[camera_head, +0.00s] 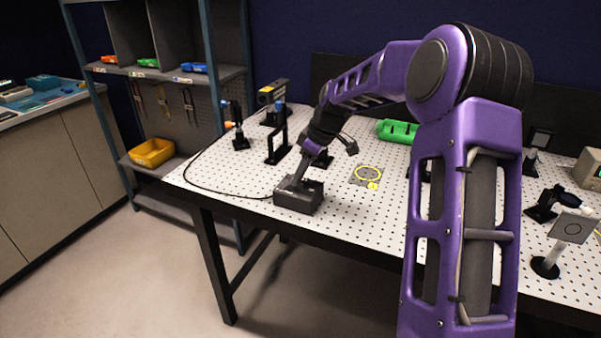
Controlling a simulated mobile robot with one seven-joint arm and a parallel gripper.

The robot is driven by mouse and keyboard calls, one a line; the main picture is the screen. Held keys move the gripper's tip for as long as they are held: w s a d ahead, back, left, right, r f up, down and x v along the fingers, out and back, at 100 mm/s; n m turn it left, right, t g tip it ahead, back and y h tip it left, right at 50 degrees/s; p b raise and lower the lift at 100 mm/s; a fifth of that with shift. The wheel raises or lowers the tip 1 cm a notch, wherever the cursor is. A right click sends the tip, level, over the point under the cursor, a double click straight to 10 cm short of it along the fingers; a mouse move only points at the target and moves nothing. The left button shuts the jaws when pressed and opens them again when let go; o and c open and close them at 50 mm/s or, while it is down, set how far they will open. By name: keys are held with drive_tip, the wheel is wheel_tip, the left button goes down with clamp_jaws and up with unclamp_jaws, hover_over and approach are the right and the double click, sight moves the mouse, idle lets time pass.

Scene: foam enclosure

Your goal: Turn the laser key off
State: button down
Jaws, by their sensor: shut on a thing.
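A small dark box (301,200) sits on the white perforated table near its front left edge, with a black cable running from its left side. My gripper (293,181) reaches down to the top of this box from the upper right. Its jaws are shut on the laser key at the box, but the key itself is too small and too covered by the gripper to make out. Which way the key is turned cannot be seen.
A post with a square plate (572,228) stands at right. Shelves with a yellow bin (152,152) are at left.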

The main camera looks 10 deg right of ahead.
drive_tip(key=shift+c, duration=2.4)
unclamp_jaws()
drive_tip(key=p+v, duration=0.1)
drive_tip(key=v, duration=1.6)
drive_tip(key=shift+r, duration=0.25)
